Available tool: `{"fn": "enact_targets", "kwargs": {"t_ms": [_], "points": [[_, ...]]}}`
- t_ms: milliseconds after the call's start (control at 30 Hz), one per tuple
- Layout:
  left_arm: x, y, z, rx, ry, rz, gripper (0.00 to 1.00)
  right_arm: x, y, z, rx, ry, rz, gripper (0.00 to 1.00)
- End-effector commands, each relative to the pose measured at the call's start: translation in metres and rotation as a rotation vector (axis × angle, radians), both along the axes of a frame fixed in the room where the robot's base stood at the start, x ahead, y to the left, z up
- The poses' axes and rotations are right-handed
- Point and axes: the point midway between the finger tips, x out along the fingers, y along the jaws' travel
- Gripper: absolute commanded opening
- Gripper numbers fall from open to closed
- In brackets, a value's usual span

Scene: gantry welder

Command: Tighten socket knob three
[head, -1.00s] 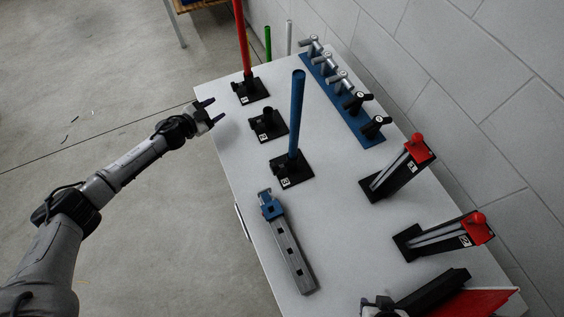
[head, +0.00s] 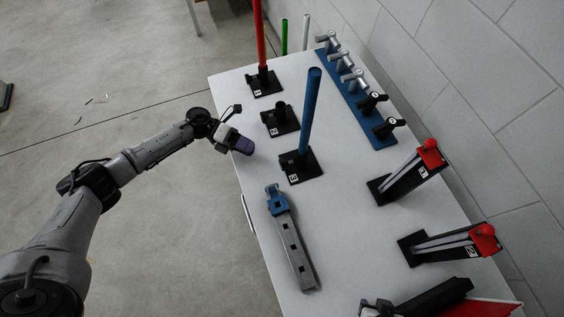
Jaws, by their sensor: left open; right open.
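The front socket (head: 301,168), a black base whose label looks like 3, stands on the white table with a blue pole (head: 311,110) upright in it. Its knob is not distinct against the black base. My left gripper (head: 244,146) is open and empty at the table's left edge, left of this socket and apart from it. It is turned so that one finger faces the camera. My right gripper (head: 376,308) is open at the bottom edge, partly cut off, beside a black and red piece.
Behind are an empty socket (head: 281,119) and one with a red pole (head: 261,45). A grey bar with a blue end (head: 291,244) lies in front. Two red-topped clamps (head: 408,174) (head: 447,245) and a blue rack (head: 359,100) of handles stand at right.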

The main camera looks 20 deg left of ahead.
Motion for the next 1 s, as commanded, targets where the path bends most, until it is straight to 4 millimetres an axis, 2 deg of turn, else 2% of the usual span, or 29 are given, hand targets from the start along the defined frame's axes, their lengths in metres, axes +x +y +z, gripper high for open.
{"fn": "enact_targets", "kwargs": {"t_ms": [300, 500, 733, 1000], "points": [[0.0, -0.06, -0.012, -0.004, 0.002, -0.001, 0.5, 0.0, 0.0, 0.008, -0.001, 0.0, 0.001, 0.43], [0.001, -0.089, -0.02, -0.003, 0.002, 0.0, 0.5, 0.0, -0.002, 0.011, -0.007, 0.0, 0.004, 0.43], [0.001, -0.108, -0.025, -0.002, 0.003, 0.001, 0.5, 0.0, -0.004, 0.012, -0.012, 0.0, 0.008, 0.43], [0.001, -0.113, -0.027, 0.0, 0.003, 0.002, 0.5, 0.0, -0.003, 0.013, -0.011, -0.001, 0.007, 0.43]]}}
